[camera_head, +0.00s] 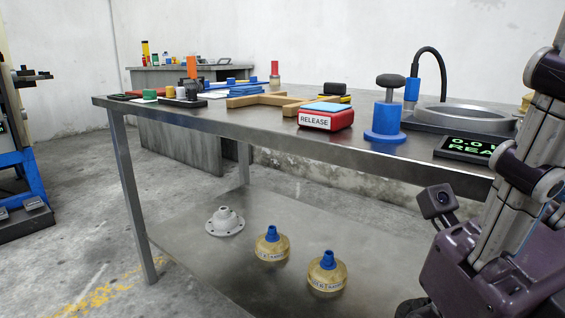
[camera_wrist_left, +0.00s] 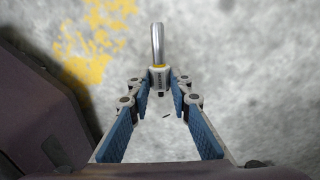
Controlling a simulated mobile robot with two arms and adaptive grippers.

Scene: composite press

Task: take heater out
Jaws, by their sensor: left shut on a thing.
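In the left wrist view my left gripper (camera_wrist_left: 159,86) is shut on a silver rod with a pale block at its near end and a thin yellow band, which looks like the heater (camera_wrist_left: 158,45). The block sits between the fingertips and the rod points away from the gripper, over the concrete floor. The left gripper does not show in the head view. My right arm comes in at the right of the head view, beside the workbench, and its fingers are out of sight.
The steel workbench (camera_head: 200,121) carries a red RELEASE box (camera_head: 326,121), a blue stand (camera_head: 386,122), a round metal ring (camera_head: 465,115) and a display (camera_head: 466,149). Its lower shelf (camera_head: 190,263) holds a grey flanged part (camera_head: 225,221) and two yellowish pots (camera_head: 271,247). A blue-framed rack (camera_head: 30,175) stands left.

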